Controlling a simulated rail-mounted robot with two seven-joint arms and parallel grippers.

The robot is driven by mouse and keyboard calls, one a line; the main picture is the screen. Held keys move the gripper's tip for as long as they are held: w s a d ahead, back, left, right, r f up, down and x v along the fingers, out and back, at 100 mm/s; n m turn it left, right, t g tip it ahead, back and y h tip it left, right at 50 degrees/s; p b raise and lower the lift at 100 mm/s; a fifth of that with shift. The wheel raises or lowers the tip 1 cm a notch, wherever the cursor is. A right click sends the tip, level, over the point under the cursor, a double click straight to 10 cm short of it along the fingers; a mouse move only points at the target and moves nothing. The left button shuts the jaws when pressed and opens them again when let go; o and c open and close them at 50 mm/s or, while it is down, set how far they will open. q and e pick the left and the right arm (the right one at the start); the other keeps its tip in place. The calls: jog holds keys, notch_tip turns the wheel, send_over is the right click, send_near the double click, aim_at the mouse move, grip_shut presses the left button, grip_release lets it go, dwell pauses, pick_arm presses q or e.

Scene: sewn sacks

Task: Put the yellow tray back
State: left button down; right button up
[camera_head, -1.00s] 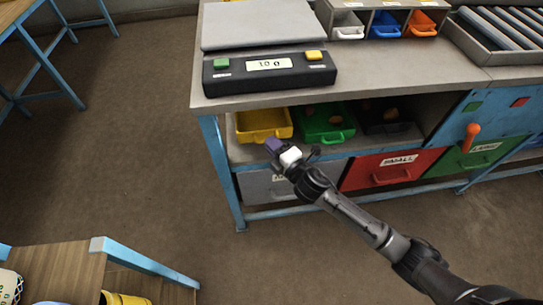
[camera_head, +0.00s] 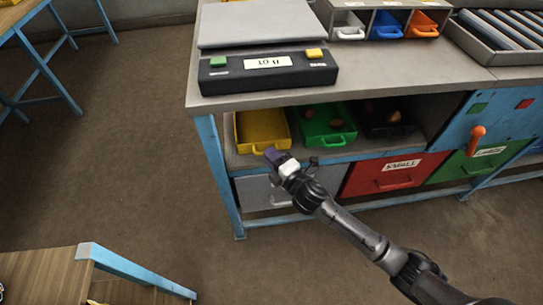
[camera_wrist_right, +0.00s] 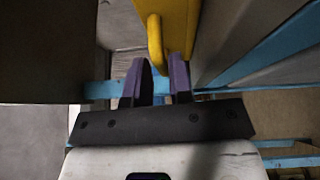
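The yellow tray (camera_head: 262,128) sits at the left end of the shelf under the bench, its handle facing out. It looks empty in the head view. My right gripper (camera_head: 272,156) is at the tray's front, by the handle. In the right wrist view the yellow handle (camera_wrist_right: 155,42) reaches down to between the purple fingertips of the right gripper (camera_wrist_right: 163,72). The fingers are apart, and a gap shows beside the handle. My left gripper is not in view.
A green tray (camera_head: 327,123) and a black tray (camera_head: 388,117) stand to the right on the same shelf. Grey (camera_head: 262,190) and red (camera_head: 385,174) drawers lie below. A scale (camera_head: 268,68) is on the bench top.

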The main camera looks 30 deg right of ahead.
jog(key=shift+o, duration=1.4)
jog(key=s+f+m+g+h+p, duration=0.1)
jog(key=s+f+m+g, duration=0.2)
jog(key=s, duration=0.9)
jog(key=s+a+f+m+g+p, duration=0.1)
jog(key=s+f+m+g, duration=0.2)
jog(key=s+m+g, duration=0.3)
jog(key=s+a+f+m+g+h+p, duration=0.1)
jog(key=s+f+m+g, duration=0.2)
jog(key=s+m, duration=0.6)
jog(key=s+g, duration=0.2)
jog(key=s, duration=0.7)
jog(key=shift+g+h+p, duration=0.3)
jog(key=shift+a, duration=0.1)
